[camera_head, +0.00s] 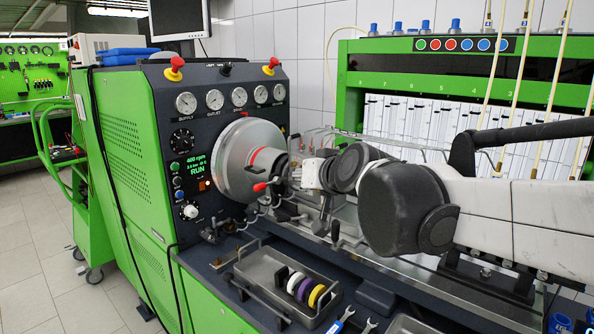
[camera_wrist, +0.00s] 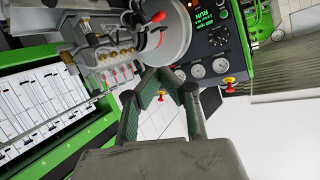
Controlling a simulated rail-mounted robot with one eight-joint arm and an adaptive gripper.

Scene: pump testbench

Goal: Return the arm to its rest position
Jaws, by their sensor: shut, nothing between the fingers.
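My gripper (camera_wrist: 160,78) is in the wrist view, its two fingers leaning in towards each other at the tips. It is shut and holds nothing. My arm (camera_head: 400,200) reaches in from the right in the head view, above the bench bed and beside the large grey round drive housing (camera_head: 243,158). My gripper's fingers cannot be made out in the head view. In the wrist view the scene is turned upside down, and the drive housing (camera_wrist: 172,35) lies beyond the fingertips. The pump body with several outlets (camera_wrist: 108,55) shows to the left of it.
The green test bench has a gauge panel (camera_head: 215,98) with a lit RUN display (camera_head: 196,163). A metal tray (camera_head: 262,272) holds several coloured rings (camera_head: 305,288). Spanners (camera_head: 342,320) lie to its right. A rack of measuring tubes (camera_head: 400,115) stands behind my arm.

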